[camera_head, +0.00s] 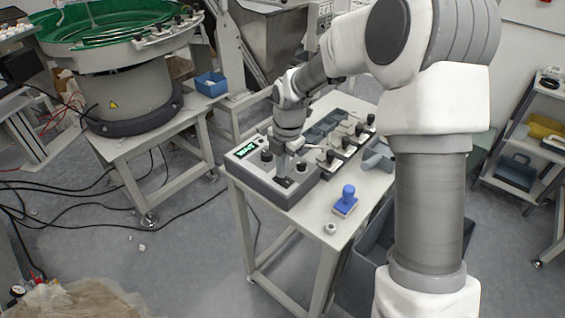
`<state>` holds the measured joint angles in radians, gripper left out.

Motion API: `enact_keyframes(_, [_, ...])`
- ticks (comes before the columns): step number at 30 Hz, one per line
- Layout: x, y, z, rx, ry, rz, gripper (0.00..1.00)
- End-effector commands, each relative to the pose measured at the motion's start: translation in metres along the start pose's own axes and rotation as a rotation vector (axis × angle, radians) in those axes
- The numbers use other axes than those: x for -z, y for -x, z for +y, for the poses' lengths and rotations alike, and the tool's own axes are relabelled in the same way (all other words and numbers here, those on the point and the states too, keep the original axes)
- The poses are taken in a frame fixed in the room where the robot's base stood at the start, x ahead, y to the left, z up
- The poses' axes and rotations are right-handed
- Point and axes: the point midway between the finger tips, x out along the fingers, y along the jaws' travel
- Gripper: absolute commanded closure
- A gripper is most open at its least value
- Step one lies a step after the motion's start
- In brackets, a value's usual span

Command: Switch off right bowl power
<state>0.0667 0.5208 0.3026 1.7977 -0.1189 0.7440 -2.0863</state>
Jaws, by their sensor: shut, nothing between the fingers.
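A control box (246,180) with a lit green display (245,151) and several dark knobs and switches sits at the left end of the small table. My gripper (284,178) is shut and empty, pointing down over the front right part of this box, at or just above a dark switch there. The fingertips cover that spot, so I cannot tell whether they touch it or how the switch is set. A large feeder bowl (120,25), green inside, stands on its own stand at the upper left.
A blue-handled stamp-like object (346,201) and a small pale nut-like part (330,228) lie on the table's front right. A row of dark units (345,143) stands behind. Cables (110,185) cross the floor at left; a shelf rack (540,140) stands at right.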

Motion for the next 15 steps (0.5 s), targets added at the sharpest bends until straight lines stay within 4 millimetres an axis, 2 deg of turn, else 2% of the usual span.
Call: enact_keyframes(15, [0.0005, -0.0060, 0.0008, 0.003, -0.001, 0.002, 1.00])
